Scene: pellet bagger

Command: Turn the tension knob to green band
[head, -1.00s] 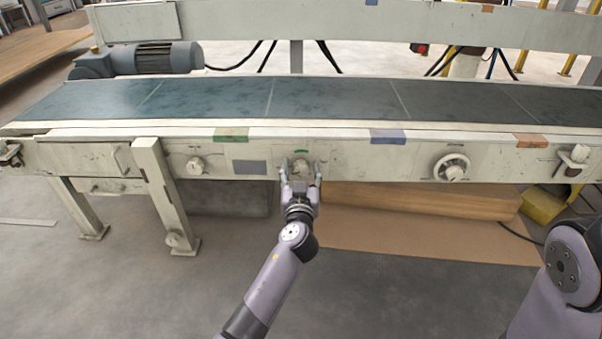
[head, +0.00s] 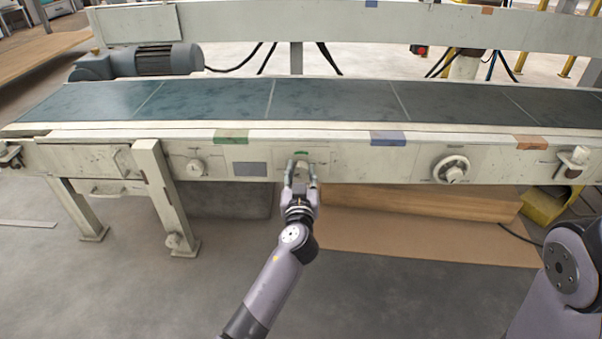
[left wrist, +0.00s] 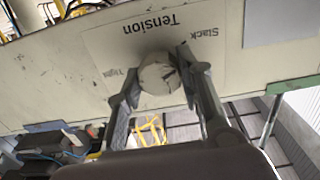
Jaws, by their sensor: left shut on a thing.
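The tension knob (head: 301,166) is a round pale knob on the front rail of the conveyor, with a small green band (head: 301,153) just above it. My left gripper (head: 301,172) reaches up from below and is shut on the knob, one finger on each side. In the left wrist view the knob (left wrist: 158,75) sits between the fingers, with a dark mark on its face. The upside-down label plate (left wrist: 150,32) reads Tension, Slack and Tight. The green band is not visible there. My right gripper is out of view.
A smaller knob (head: 195,167) is to the left on the rail and a larger round dial (head: 452,169) to the right. Green, blue and orange tabs mark the rail edge. A support post (head: 160,195) stands left of my arm.

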